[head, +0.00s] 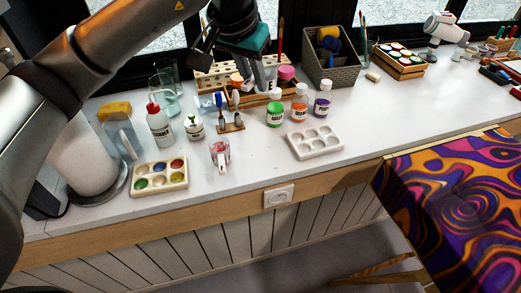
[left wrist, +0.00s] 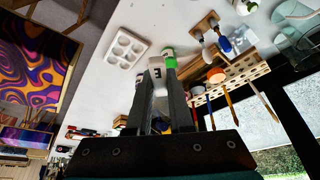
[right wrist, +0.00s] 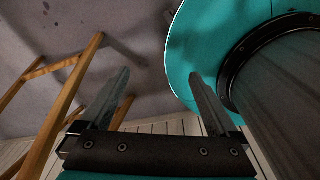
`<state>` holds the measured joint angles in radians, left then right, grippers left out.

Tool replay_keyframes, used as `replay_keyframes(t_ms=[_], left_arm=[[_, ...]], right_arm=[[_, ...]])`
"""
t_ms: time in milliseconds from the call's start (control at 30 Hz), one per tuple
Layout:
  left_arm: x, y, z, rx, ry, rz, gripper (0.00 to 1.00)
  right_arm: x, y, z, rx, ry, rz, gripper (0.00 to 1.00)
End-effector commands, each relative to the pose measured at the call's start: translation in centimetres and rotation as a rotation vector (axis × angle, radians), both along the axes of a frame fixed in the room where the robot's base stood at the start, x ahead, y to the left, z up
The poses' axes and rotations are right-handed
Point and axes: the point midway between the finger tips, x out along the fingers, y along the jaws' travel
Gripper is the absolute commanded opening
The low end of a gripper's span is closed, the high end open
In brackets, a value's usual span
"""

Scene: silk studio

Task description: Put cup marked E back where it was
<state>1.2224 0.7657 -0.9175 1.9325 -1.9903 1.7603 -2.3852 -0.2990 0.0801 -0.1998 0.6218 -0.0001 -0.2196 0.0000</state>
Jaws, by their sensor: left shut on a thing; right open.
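The cup marked E (left wrist: 157,66) is white with a black letter and shows between the fingertips of my left gripper (left wrist: 158,84) in the left wrist view. The left gripper is shut on it. In the head view, my left gripper (head: 266,87) reaches down at the back of the counter, in front of the wooden rack and behind the green paint bottle (head: 275,115). The cup is hard to make out there, and I cannot tell whether it touches the counter. My right gripper (right wrist: 150,100) is open and empty, away from the counter, near a teal surface.
Orange (head: 299,106) and purple (head: 322,104) bottles stand right of the green one. A holed wooden rack (left wrist: 245,76) with brushes is close to the left gripper. A white palette (head: 315,142) lies in front. A grey basket (head: 331,72) stands at the right. Counter right of the palette is clear.

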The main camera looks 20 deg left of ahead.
Motion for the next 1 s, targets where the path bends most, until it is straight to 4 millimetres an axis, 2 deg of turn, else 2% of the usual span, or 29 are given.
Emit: replay_keyframes(t_ms=[33, 167, 400, 500, 700, 1000], left_arm=[[-0.2, 0.0, -1.7, 0.002, 0.007, -0.001, 0.0], [-0.2, 0.0, -5.3, 0.002, 0.009, 0.0, 0.0], [-0.2, 0.0, -11.4, 0.0, 0.006, 0.002, 0.0], [-0.2, 0.0, -13.0, 0.0, 0.004, 0.001, 0.0], [-0.1, 0.0, -14.4, 0.001, 0.002, 0.001, 0.0], [-0.1, 0.0, -18.3, 0.001, 0.002, 0.003, 0.0]], right_arm=[[-0.4, 0.0, -0.4, -0.001, 0.007, 0.0, 0.96], [-0.9, 0.0, -1.0, -0.001, 0.014, -0.001, 0.96], [0.2, -0.3, -1.9, -0.003, -0.005, -0.003, 0.96], [1.0, -0.9, -2.0, -0.01, -0.02, -0.003, 0.96], [2.3, -1.9, -2.1, -0.022, -0.039, -0.005, 0.96], [2.4, -1.8, -2.8, -0.021, -0.041, -0.007, 0.96]])
